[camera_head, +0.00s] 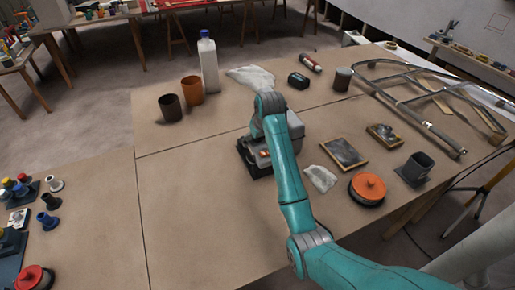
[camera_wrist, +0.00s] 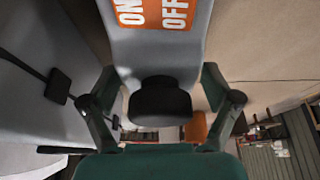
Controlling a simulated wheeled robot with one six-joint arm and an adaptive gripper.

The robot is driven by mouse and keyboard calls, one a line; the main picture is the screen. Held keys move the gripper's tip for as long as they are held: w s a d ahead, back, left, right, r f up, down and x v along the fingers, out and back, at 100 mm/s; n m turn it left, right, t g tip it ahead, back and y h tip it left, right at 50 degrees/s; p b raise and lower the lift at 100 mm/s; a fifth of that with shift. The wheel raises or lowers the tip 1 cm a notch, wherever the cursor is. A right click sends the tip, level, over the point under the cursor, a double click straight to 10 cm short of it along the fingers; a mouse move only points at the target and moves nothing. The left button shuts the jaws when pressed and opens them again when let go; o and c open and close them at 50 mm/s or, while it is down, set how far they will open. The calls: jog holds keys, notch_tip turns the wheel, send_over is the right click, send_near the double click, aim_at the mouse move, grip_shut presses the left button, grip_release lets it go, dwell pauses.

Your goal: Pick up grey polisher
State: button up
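The grey polisher (camera_head: 292,129) sits on the brown table, partly hidden behind my arm, with a dark base plate (camera_head: 252,162) at its lower left. In the wrist view its grey body (camera_wrist: 155,52) fills the upper middle, with an orange ON/OFF label and a black rounded part (camera_wrist: 160,102) below it. My gripper (camera_wrist: 159,80) has its fingers spread, one on each side of the grey body. Whether they touch it is not clear. In the head view the fingers are hidden by my arm and the polisher.
A bottle (camera_head: 208,65) and two cups (camera_head: 191,90) stand behind left. A metal frame (camera_head: 430,95) lies back right.

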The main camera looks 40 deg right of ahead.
jog(key=shift+r, duration=0.1)
grip_shut()
jog(key=shift+r, duration=0.1)
notch_tip(320, 180, up, 10)
jog(key=shift+f, duration=0.1)
dwell(0.3)
jog(key=shift+c, duration=0.7)
grip_release()
jog(key=c, duration=0.5)
